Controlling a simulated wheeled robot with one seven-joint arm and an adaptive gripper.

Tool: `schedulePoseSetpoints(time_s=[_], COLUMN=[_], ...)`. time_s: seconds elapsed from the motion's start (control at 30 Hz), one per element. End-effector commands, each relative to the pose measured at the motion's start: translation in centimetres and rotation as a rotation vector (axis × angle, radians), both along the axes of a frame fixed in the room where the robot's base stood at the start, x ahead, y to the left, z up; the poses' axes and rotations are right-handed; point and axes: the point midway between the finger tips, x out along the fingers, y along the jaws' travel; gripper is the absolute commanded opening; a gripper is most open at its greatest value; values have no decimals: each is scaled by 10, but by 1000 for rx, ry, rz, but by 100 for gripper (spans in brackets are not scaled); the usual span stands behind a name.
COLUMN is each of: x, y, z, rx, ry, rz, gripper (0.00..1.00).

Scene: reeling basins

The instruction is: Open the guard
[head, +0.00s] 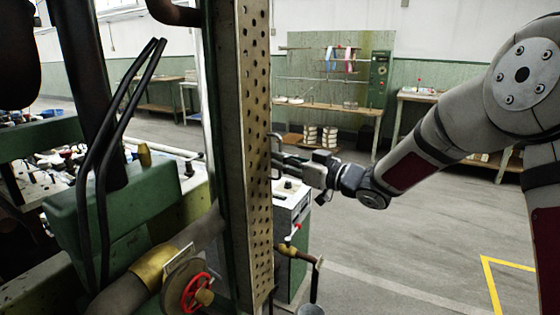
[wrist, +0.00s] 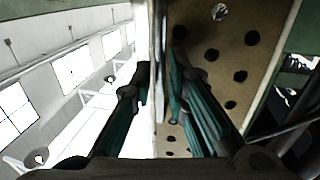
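The guard (head: 254,120) is a tall, perforated beige panel with a green frame, seen nearly edge-on in the middle of the head view. A grey bar handle (head: 274,146) stands out from its right side. My gripper (head: 279,163) reaches the handle from the right. In the wrist view, the two fingers of my gripper (wrist: 159,68) are apart, with a pale upright strip, probably the handle, between them. The perforated face of the guard (wrist: 215,75) fills the area behind the right finger. I cannot tell whether either finger touches the handle.
A red valve wheel (head: 188,291) and pipes stand left of the guard, beside green machinery (head: 125,205). A white control box (head: 290,205) and a pipe with a valve (head: 296,252) stand below my gripper. The floor (head: 420,240) on the right is clear.

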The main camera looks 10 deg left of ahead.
Motion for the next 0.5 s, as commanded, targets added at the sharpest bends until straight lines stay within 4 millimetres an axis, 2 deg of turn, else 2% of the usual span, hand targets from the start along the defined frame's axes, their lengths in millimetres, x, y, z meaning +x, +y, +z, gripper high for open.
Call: schedulePoseSetpoints(time_s=[0.13,0.43,0.47,0.5], x=[5,6,6,6], y=[8,10,10,10], z=[0,0,0,0], rx=[0,0,0,0], ry=[0,0,0,0], rz=[-1,-1,-1,-1], gripper=[15,15,13,4])
